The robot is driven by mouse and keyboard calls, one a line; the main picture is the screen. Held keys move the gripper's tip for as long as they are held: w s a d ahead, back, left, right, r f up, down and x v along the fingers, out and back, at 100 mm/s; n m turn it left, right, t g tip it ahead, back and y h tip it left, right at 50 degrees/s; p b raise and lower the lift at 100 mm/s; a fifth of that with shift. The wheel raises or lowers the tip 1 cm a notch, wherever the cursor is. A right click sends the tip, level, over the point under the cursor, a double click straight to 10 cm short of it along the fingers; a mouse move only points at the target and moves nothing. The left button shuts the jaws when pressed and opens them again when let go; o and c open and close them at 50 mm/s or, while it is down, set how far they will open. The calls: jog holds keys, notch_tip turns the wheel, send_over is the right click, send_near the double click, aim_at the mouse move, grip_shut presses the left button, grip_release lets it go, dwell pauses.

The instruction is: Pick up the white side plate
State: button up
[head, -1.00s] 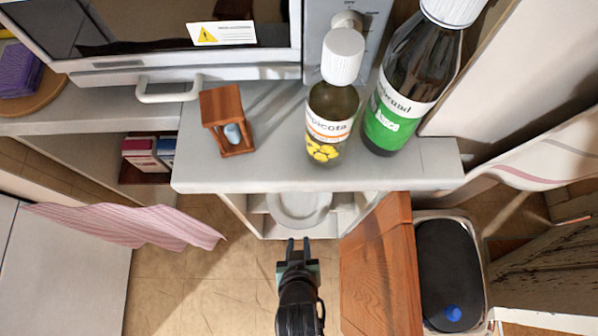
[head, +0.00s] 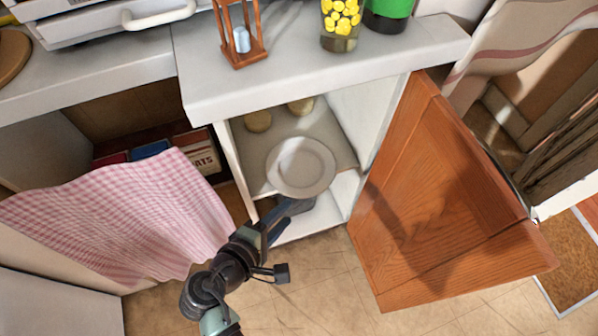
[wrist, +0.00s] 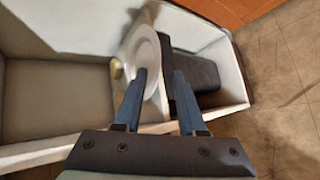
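The white side plate (head: 301,167) lies on the shelf of an open white cabinet, near the shelf's front edge. It also shows in the wrist view (wrist: 144,50), seen nearly edge-on. My gripper (head: 300,206) is at the cabinet's front, just by the plate's near rim. In the wrist view my gripper (wrist: 159,72) is open, its two fingers apart. The plate's near rim shows between the fingers, and the left finger covers part of the plate. I cannot tell whether a finger touches it.
The brown cabinet door (head: 430,200) stands open on the right. The counter (head: 320,70) overhangs the shelf. Two small beige round objects (head: 258,121) sit behind the plate. A dark object (wrist: 195,72) lies below the shelf. A pink checked cloth (head: 130,215) hangs at left.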

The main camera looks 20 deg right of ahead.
aim_at(300, 194)
jog(key=b+x, duration=0.3)
jog(key=x, duration=0.5)
jog(key=shift+w+a, duration=0.2)
jog(key=shift+w, duration=0.05)
jog(key=shift+r, duration=0.15)
grip_shut()
dwell(1.0)
